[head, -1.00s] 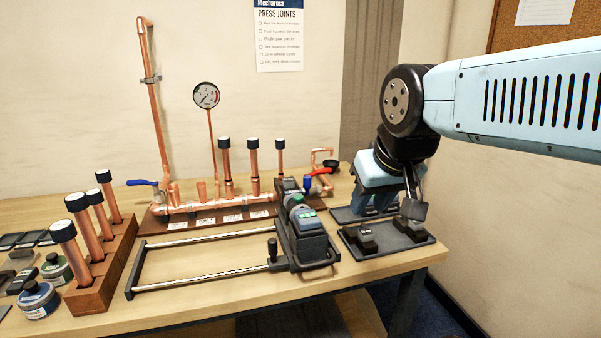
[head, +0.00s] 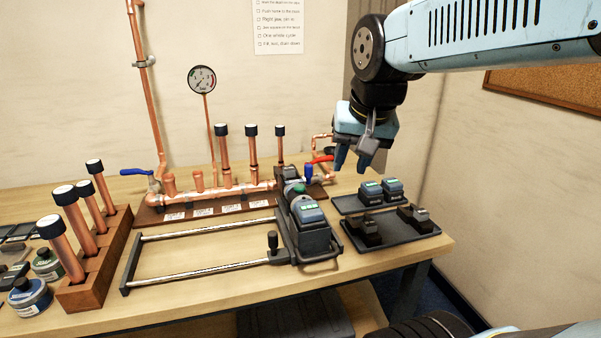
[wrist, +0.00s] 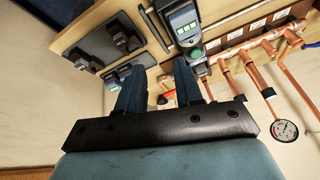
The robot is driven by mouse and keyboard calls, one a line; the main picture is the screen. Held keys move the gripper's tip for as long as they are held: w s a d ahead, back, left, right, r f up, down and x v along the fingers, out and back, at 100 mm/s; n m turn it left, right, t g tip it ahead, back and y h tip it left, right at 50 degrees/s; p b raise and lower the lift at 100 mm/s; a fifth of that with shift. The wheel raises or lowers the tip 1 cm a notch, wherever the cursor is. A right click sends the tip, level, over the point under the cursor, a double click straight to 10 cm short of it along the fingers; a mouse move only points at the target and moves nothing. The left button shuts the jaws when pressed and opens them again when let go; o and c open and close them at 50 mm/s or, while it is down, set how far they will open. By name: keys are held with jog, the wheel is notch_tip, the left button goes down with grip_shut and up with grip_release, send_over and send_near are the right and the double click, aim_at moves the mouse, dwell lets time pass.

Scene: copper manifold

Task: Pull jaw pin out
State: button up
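The press tool (head: 308,225) lies on a carriage at the right end of two rails, with a green ring and a dark head toward the manifold. In the wrist view the press tool (wrist: 184,22) is at the top centre. I cannot make out the jaw pin for certain; the tool's head is small and dark. My gripper (head: 352,163) hangs above the table's back right, behind and right of the tool and apart from it. In the wrist view my gripper (wrist: 158,88) has its two blue fingers apart with nothing between them: open and empty.
A tray (head: 400,238) with dark jaw blocks and a second tray with two batteries (head: 381,190) stand right of the tool. The copper manifold (head: 225,194) with upright tubes and blue and red valve handles stands behind. A wooden tube rack (head: 95,278) is at left.

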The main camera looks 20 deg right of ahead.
jog(key=w+r+m+g, duration=0.2)
jog(key=w+m, duration=0.7)
jog(key=w, duration=0.3)
jog(key=m+g, duration=0.3)
jog(key=m, duration=0.6)
send_over(309, 165)
notch_tip(309, 165, down, 4)
notch_tip(309, 165, down, 13)
jog(key=shift+r, duration=0.1)
grip_shut()
